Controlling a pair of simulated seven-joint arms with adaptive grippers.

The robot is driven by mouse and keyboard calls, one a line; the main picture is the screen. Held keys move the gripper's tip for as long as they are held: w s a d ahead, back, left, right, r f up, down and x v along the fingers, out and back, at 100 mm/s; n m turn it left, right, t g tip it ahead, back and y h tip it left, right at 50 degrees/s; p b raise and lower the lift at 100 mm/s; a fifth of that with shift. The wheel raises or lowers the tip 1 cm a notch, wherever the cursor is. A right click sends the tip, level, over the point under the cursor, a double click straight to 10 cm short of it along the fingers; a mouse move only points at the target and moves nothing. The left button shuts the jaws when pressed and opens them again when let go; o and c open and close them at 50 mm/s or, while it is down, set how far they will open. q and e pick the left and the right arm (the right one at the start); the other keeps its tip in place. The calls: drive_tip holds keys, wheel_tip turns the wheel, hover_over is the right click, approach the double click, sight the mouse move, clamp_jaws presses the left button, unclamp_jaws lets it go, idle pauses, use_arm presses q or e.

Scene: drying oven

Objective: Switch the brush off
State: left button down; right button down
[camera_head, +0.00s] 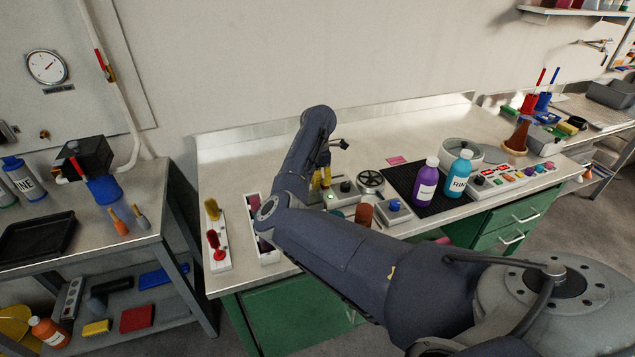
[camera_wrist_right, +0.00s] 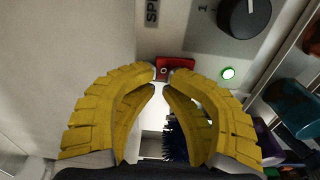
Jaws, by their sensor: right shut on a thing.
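My right gripper (camera_head: 323,172), with yellow fingers, reaches down at a pale control box (camera_head: 340,193) with a black knob on the middle table. In the right wrist view its fingertips (camera_wrist_right: 163,80) are drawn close together at a small red switch (camera_wrist_right: 176,67) marked O. The tips cover the switch's lower edge. A black knob (camera_wrist_right: 243,14) and a lit green lamp (camera_wrist_right: 228,73) sit beside it. Dark blue brush bristles (camera_wrist_right: 175,140) show between and below the fingers; the rest of the brush is hidden. My left gripper is not in view.
A purple bottle (camera_head: 425,180) and a blue bottle (camera_head: 458,175) stand on a black mat right of the box. A handwheel (camera_head: 370,181) and a blue-knobbed box (camera_head: 394,211) are close by. A white rack (camera_head: 217,255) stands left.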

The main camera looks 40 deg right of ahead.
drive_tip(key=shift+s+a+f, duration=0.2)
drive_tip(key=shift+s+f, duration=0.05)
drive_tip(key=shift+s, duration=0.1)
drive_tip(key=shift+s+a+r, duration=0.15)
drive_tip(key=shift+s, duration=0.45)
drive_tip(key=shift+r, duration=0.45)
wheel_tip(320, 180, up, 14)
drive_tip(key=w, duration=0.1)
drive_tip(key=shift+d+f, duration=0.15)
drive_tip(key=shift+d, duration=0.05)
drive_tip(key=shift+w, duration=0.1)
